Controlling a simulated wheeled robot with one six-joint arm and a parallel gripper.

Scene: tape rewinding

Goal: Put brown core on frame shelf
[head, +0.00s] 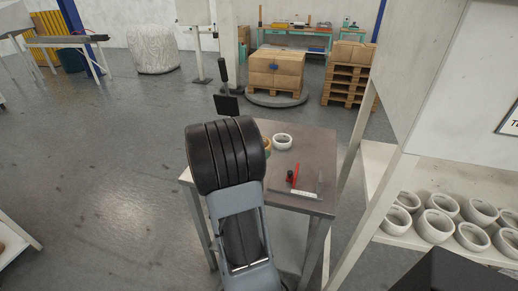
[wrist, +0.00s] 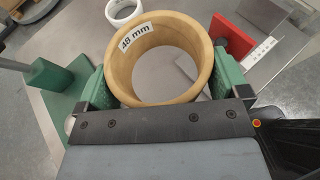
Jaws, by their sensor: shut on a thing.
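The brown core (wrist: 122,75), a wide ring marked "48 mm", sits between the two green fingers of my gripper (wrist: 162,84) in the wrist view. My gripper is shut on it, one finger against each side. In the head view only a sliver of the brown core (head: 267,145) shows behind my dark arm, which hides the gripper. The core is over the small grey table (head: 312,155); whether it touches the top I cannot tell. A pale frame shelf (head: 395,236) stands to the right, with several white cores (head: 436,226) on it.
A white ring (head: 282,142) lies on the table just beyond the brown core. A red tool (head: 292,178) and a metal ruler (head: 319,182) lie on the table's right part. A pale upright post (head: 375,210) stands between table and shelf. Open floor lies left.

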